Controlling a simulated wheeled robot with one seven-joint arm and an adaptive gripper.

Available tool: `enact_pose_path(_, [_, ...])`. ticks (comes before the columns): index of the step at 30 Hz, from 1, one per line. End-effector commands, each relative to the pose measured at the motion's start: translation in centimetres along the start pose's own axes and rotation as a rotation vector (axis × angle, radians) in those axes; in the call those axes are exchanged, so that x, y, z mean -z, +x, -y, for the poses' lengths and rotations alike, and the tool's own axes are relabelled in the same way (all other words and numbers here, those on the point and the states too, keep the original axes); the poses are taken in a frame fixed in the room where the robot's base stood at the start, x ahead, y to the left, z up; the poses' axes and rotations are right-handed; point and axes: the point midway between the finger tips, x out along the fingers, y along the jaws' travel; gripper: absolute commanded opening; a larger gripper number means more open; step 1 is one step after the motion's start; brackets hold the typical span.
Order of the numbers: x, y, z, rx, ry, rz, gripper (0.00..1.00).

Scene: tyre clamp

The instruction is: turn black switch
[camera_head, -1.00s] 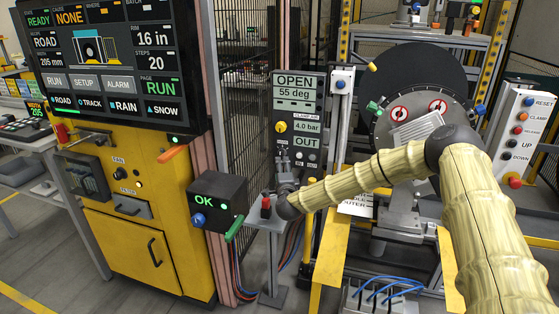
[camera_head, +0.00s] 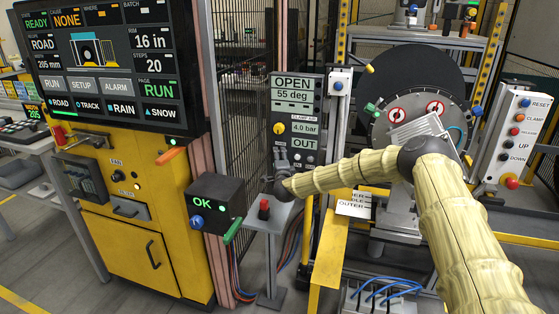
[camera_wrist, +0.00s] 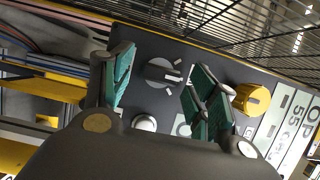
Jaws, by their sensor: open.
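The black switch (camera_wrist: 162,72) is a round dark knob with a grey pointer on the dark panel. In the wrist view it lies between the two teal-padded fingers of my gripper (camera_wrist: 158,64). The fingers stand open, one on each side of it; I cannot tell whether they touch it. The panel reads OPEN, 55 deg, 4.0 bar and OUT.
A yellow knob (camera_wrist: 252,99) sits right of the switch, and a pale round button (camera_wrist: 144,122) sits below it. A red button post (camera_head: 264,208) and the black OK box (camera_head: 218,202) stand close to my wrist. A mesh fence (camera_head: 240,80) is behind.

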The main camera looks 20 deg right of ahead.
Motion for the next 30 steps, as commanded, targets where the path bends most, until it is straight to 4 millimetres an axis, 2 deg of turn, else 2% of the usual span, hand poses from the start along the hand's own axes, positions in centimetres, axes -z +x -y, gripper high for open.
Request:
enact_pose_path(5, [0.0,-0.01,-0.01,0.0,0.0,0.0,0.59])
enact_pose_path(12, [0.02,-0.02,-0.02,0.0,0.0,0.0,0.15])
enact_pose_path(13, [0.02,-0.03,-0.02,0.0,0.0,0.0,0.13])
enact_pose_path(23, [-0.04,-0.04,0.2,-0.016,-0.04,0.001,0.13])
enact_pose_path(30, [-0.14,-0.03,0.59,-0.07,-0.171,0.002,0.14])
